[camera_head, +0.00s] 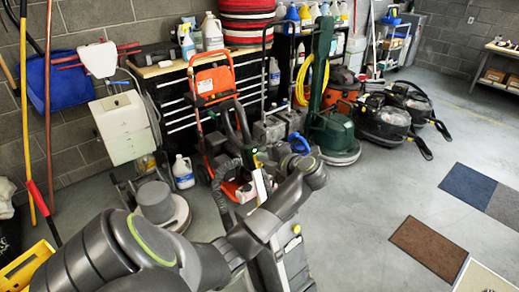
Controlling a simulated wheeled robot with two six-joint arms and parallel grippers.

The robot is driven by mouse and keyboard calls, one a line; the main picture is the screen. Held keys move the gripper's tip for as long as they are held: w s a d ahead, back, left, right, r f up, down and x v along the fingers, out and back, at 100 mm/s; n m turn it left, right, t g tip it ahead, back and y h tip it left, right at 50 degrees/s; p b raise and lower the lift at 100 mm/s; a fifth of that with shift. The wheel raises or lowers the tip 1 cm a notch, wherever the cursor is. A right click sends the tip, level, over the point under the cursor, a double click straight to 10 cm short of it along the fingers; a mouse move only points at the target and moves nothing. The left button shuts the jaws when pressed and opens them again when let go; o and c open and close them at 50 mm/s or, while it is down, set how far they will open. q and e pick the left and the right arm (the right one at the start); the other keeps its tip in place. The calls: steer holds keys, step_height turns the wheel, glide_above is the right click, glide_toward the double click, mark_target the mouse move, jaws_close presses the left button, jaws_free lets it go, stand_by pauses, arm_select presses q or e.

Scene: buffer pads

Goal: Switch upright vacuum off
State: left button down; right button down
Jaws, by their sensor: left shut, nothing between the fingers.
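An upright vacuum stands in front of me, mostly behind my left arm. Its dark handle and grey ribbed hose (222,178) rise left of my arm, and its grey lower body (294,262) shows below. A small green light (254,150) glows near the top of the handle. My left arm comes in from the lower left and bends back at the wrist. My left gripper (270,159) is small and dark, shut and empty, close to the right of the green light. I cannot tell whether it touches the vacuum. My right gripper is out of view.
An orange-framed machine (212,95) and a dark tool cabinet (175,100) stand behind. A green floor machine (333,130) and black vacuums (383,120) stand to the right. A white jug (183,172) is on the floor. The floor at right is open, with flat mats (428,247).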

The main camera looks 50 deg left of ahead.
arm_select(q)
steer(key=shift+p+v, duration=1.45)
steer(key=shift+v, duration=1.55)
steer(key=shift+a+f, duration=0.1)
